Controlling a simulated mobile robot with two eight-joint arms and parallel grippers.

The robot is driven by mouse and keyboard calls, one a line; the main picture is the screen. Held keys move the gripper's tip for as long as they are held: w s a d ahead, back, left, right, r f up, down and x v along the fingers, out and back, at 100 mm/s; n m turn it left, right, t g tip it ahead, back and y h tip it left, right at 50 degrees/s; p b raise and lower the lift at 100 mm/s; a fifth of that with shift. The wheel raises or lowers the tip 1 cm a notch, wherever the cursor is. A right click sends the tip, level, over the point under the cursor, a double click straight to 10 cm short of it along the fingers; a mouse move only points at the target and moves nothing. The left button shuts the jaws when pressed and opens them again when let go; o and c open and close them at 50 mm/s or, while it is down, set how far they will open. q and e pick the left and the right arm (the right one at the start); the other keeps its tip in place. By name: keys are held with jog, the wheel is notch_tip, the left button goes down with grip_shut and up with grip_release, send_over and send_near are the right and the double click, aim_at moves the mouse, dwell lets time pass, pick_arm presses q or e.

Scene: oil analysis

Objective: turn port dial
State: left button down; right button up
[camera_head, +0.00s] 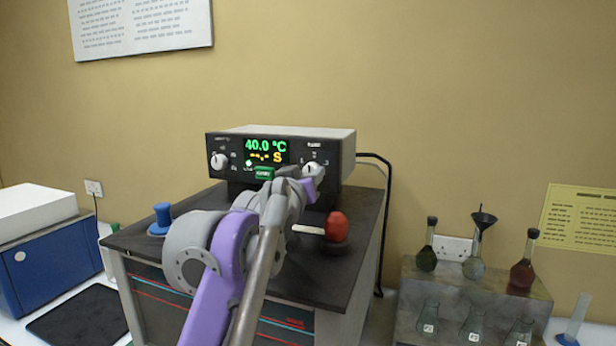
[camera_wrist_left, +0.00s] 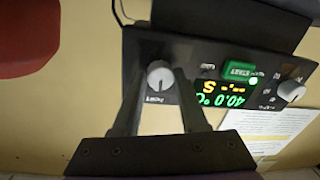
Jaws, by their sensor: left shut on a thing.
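The control unit (camera_head: 285,142) has a black front panel with a lit display (camera_head: 265,152) reading 40.0 °C. A white dial (camera_head: 313,169) sits on the right of the panel, and another white dial (camera_head: 218,161) on the left. My left gripper (camera_head: 312,178) reaches the right-hand dial and partly hides it. In the left wrist view, where the panel appears upside down, my left gripper (camera_wrist_left: 162,80) has its fingers on both sides of that dial (camera_wrist_left: 160,73) and is shut on it. The dial's label is too small to read. My right gripper is not in view.
A green button (camera_head: 264,173) lies between the dials. Several flasks stand on a stepped rack (camera_head: 410,290) at right. A blue box (camera_head: 55,270) is at left.

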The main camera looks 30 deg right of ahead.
pick_arm(q)
jog(key=n, duration=0.5)
jog(key=shift+r+n+g+b, duration=0.1)
jog(key=shift+n+g+b, duration=0.2)
jog(key=shift+n+b, duration=0.1)
jog(key=n, duration=0.4)
jog(key=shift+r, duration=0.1)
jog(key=shift+n+g, duration=0.3)
jog(key=shift+n, duration=0.1)
jog(key=shift+c, duration=2.2)
grip_release()
jog(key=shift+d, duration=0.1)
